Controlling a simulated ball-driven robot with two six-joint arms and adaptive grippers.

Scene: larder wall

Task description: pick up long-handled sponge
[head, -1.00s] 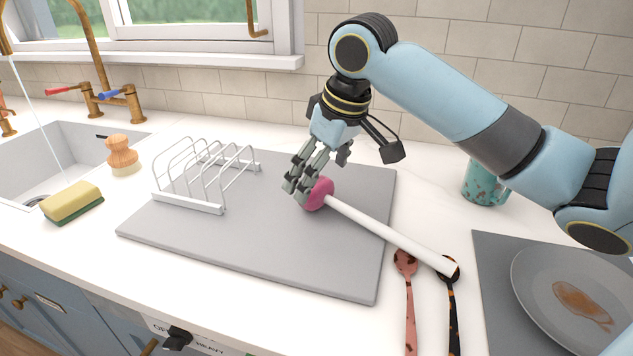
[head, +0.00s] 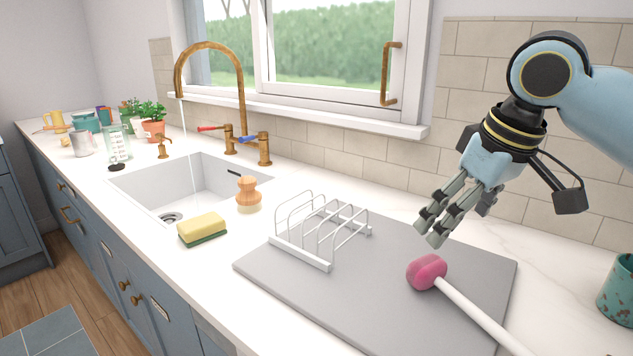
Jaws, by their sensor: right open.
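The long-handled sponge, with a pink head (head: 427,271) and a white handle (head: 478,317), lies on the grey board (head: 375,300). Its handle runs toward the lower right and out of the picture. My right gripper (head: 433,231) is open and empty. Its fingers point down and to the left, just above and behind the pink head, with a gap showing between them and it. My left gripper is not in view.
A white toast rack (head: 300,250) stands on the board's left part. A yellow-green sponge (head: 202,229) and a wooden brush (head: 248,195) sit near the sink (head: 190,185). A teal speckled cup (head: 617,290) stands at the right edge. Counter between board and wall is clear.

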